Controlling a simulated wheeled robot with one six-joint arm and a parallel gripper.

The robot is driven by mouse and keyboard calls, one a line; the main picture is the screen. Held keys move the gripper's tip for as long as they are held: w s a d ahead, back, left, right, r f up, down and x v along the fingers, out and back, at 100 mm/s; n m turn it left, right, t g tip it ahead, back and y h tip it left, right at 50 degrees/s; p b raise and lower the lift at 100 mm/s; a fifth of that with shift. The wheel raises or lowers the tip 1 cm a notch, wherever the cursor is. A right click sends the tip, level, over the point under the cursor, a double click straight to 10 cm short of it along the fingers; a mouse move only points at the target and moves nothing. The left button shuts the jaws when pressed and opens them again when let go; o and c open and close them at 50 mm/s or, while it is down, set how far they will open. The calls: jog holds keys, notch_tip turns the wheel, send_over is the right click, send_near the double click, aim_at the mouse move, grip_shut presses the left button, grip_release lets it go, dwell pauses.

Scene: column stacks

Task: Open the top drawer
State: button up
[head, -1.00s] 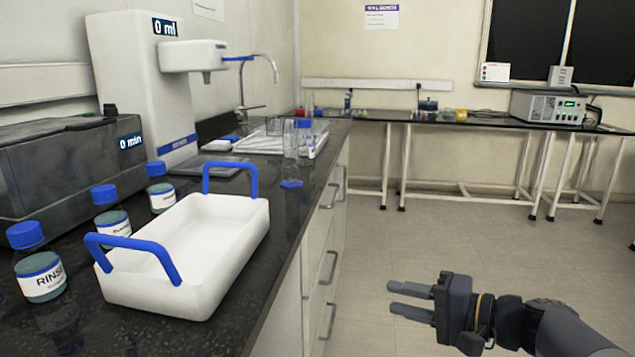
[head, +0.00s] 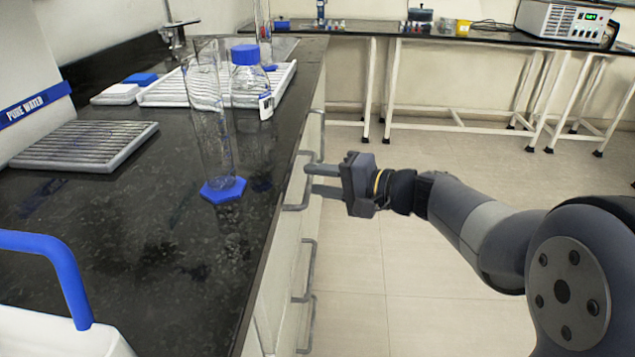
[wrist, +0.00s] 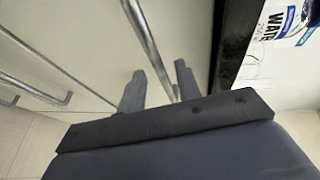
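The top drawer's metal handle (head: 290,208) is on the white cabinet front just under the dark countertop edge. The drawer looks flush with the cabinet. My gripper (head: 310,179) is at this handle, coming from the right, with its two fingers apart. In the wrist view, my open gripper (wrist: 159,69) points at the cabinet front, and the handle bar (wrist: 146,38) runs between the two fingers. I cannot tell whether either finger touches the bar.
Lower handles (head: 308,270) sit below on the same cabinet. The floor (head: 440,250) right of the cabinet is clear.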

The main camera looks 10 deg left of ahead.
jog(key=shift+w+a, duration=0.35)
jog(key=shift+a, duration=0.1)
grip_shut()
dwell(0.4)
